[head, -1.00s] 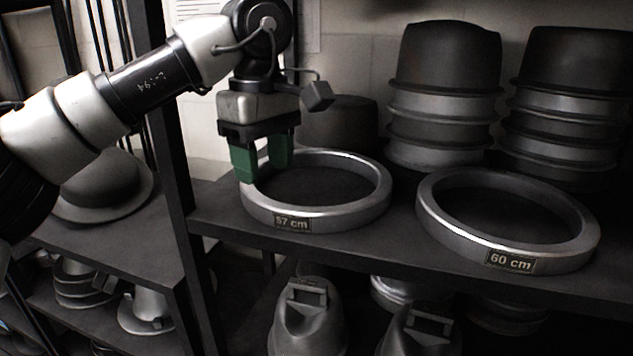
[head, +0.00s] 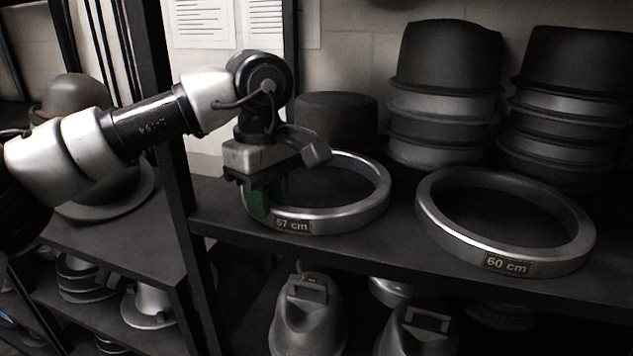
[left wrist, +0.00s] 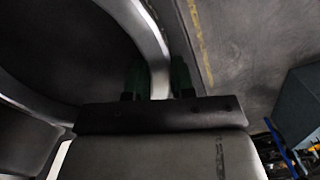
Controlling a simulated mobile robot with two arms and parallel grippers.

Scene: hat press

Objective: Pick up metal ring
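The metal ring marked 57 cm (head: 345,217) lies flat on the shelf. My left gripper (head: 269,203) is over its left rim and points down. In the left wrist view the ring's wall (left wrist: 157,62) runs between the two green fingers (left wrist: 159,82), with one finger on each side and close against it. The gripper looks shut on the rim. Part of the ring's left side is hidden behind the gripper. My right gripper is not in view.
A second ring, marked 60 cm (head: 448,240), lies to the right on the same shelf (head: 400,262). Stacked dark hat blocks (head: 445,90) stand behind. A low dark block (head: 340,118) is behind the first ring. A hat (head: 100,195) sits on the left shelf.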

